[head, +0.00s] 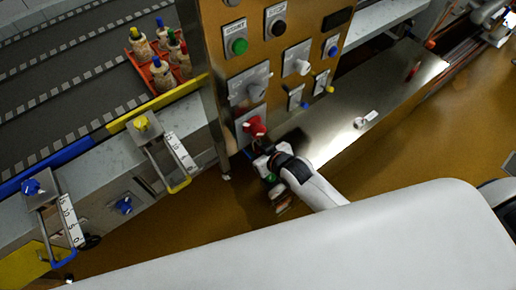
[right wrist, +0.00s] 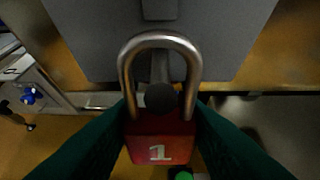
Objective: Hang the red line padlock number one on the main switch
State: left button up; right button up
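The red padlock (right wrist: 160,148) with a white number 1 is between the dark fingers of my right gripper (right wrist: 160,125) in the right wrist view. Its steel shackle stands up toward a grey plate (right wrist: 100,35). A dark round part shows through the shackle loop; I cannot tell whether the shackle goes around it. My left gripper is not in view.
The orange panel (head: 213,30) carries a green button (head: 239,46) and several other switches. A steel shelf (head: 385,85) lies to its right. Yellow and blue hinged frames stand left, and a red tray (head: 158,78) of bottles stands behind them. Orange floor lies below the gripper.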

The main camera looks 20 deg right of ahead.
jog(key=o, duration=0.4)
jog(key=shift+o, duration=0.2)
jog(key=v, duration=1.2)
jog(key=s+d+f+m+g+h, duration=0.1)
jog(key=s+d+f+g, duration=0.15)
jog(key=f, duration=0.95)
jog(key=s+d+f+g+h, duration=0.2)
jog(key=s+d+f, duration=0.2)
jog(key=f, duration=0.9)
jog(key=s+f+g, duration=0.2)
jog(key=s+f, duration=0.5)
jog(key=s, duration=0.4)
jog(key=s+f+g, duration=0.3)
jog(key=s+f, duration=0.5)
jog(key=s, duration=0.4)
jog(key=shift+d+f+m+h, duration=0.3)
jog(key=shift+d+h, duration=0.05)
jog(key=shift+h, duration=0.05)
